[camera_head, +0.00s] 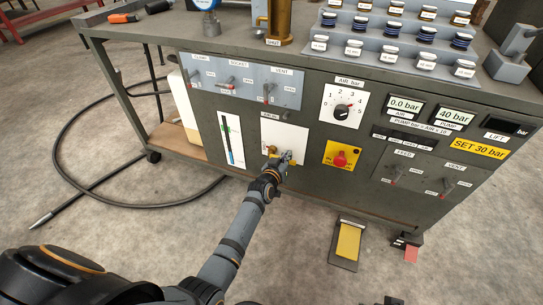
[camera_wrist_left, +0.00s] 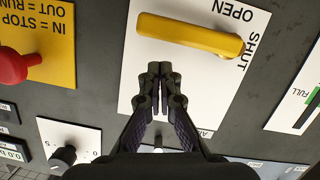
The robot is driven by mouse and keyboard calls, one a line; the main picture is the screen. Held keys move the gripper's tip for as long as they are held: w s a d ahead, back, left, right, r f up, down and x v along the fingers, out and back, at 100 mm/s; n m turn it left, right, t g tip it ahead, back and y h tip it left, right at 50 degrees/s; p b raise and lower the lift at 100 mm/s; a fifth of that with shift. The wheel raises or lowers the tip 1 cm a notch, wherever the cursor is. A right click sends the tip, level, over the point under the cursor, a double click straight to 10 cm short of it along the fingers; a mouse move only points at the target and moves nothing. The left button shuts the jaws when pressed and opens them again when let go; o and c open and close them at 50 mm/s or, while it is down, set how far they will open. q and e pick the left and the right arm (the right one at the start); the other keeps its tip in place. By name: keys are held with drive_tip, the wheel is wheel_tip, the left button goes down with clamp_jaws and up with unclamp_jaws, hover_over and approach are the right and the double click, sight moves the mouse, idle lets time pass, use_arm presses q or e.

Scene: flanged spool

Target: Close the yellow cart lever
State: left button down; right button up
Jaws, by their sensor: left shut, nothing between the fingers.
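The yellow cart lever (camera_head: 289,157) is on a white panel (camera_head: 296,135) on the cart's front. In the left wrist view the lever (camera_wrist_left: 190,35) lies nearly crosswise, its right end beside the printed words OPEN and SHUT, closer to SHUT. My left gripper (camera_head: 273,160) is at the panel and partly covers the lever in the head view. In the left wrist view its fingers (camera_wrist_left: 160,72) are together and empty, with the tips just below the lever in the picture. I cannot tell whether they touch it.
A red stop button on a yellow plate (camera_head: 341,156) is right of the lever. A pressure dial (camera_head: 342,111) is above that, and a level gauge (camera_head: 231,138) is to the left. A yellow pedal (camera_head: 348,241) is on the floor. A black hose (camera_head: 62,150) curves over the floor at left.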

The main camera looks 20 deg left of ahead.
use_arm(q)
drive_tip(key=d+r+p+v, duration=0.1)
drive_tip(key=r+p+v, duration=0.1)
drive_tip(key=v, duration=0.8)
drive_tip(key=shift+a, duration=0.2)
use_arm(e)
drive_tip(key=shift+s+d+r+g+h, duration=0.2)
drive_tip(key=shift+s+d+r+g, duration=0.15)
drive_tip(key=shift+d+r, duration=0.2)
drive_tip(key=shift+s+d+r+g+h, duration=0.2)
drive_tip(key=shift+d+r+g, duration=0.25)
drive_tip(key=shift+d, duration=0.05)
